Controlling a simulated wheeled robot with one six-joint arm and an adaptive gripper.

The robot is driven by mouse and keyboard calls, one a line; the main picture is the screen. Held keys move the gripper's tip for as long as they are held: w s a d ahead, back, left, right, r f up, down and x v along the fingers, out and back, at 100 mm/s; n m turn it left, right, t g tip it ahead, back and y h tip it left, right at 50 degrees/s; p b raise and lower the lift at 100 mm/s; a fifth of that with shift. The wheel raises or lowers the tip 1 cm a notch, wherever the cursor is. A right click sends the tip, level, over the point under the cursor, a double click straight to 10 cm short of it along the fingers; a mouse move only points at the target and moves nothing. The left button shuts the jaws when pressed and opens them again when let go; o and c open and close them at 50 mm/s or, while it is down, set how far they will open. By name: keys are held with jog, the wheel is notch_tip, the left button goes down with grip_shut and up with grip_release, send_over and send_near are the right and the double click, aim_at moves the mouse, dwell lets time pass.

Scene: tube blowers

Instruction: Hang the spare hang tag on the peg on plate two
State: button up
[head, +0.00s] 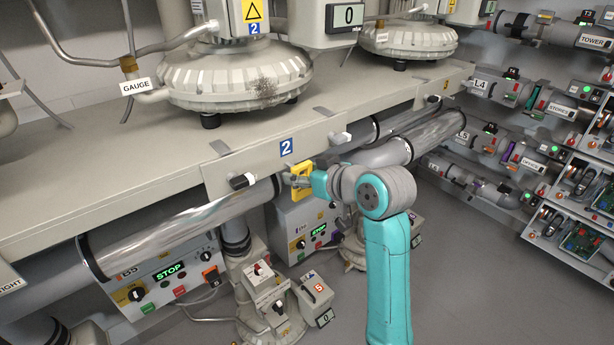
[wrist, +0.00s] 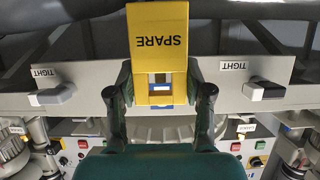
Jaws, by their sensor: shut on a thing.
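The yellow spare hang tag (head: 301,180) is held at the front of plate two (head: 222,177), the beige panel with the blue 2 label (head: 286,147). In the wrist view the tag (wrist: 158,25) reads SPARE upside down and has a window at its lower end. A blue and white patch shows in that window. My gripper (head: 313,182) is shut on the tag, with one dark finger on each side of it in the wrist view (wrist: 159,72). I cannot make out the peg, nor tell whether the tag touches the plate.
Two latch handles marked TIGHT flank the tag: a black one (head: 242,181) and a pale one (head: 340,139). Large grey pipes (head: 170,232) run below the plate. A control box with STOP (head: 170,274) and other equipment stand beneath. Open floor lies right of my arm.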

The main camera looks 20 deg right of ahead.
jog(key=shift+w+a, duration=0.25)
jog(key=shift+w, duration=0.5)
jog(key=shift+w+a, duration=0.25)
jog(key=shift+w, duration=0.45)
jog(key=shift+w+f, duration=0.1)
jog(key=shift+f, duration=0.05)
jog(key=shift+o, duration=0.2)
jog(key=shift+w+a+f, duration=0.1)
jog(key=shift+f, duration=0.25)
jog(key=o, duration=1.1)
jog(key=shift+w, duration=0.15)
jog(key=shift+r, duration=0.15)
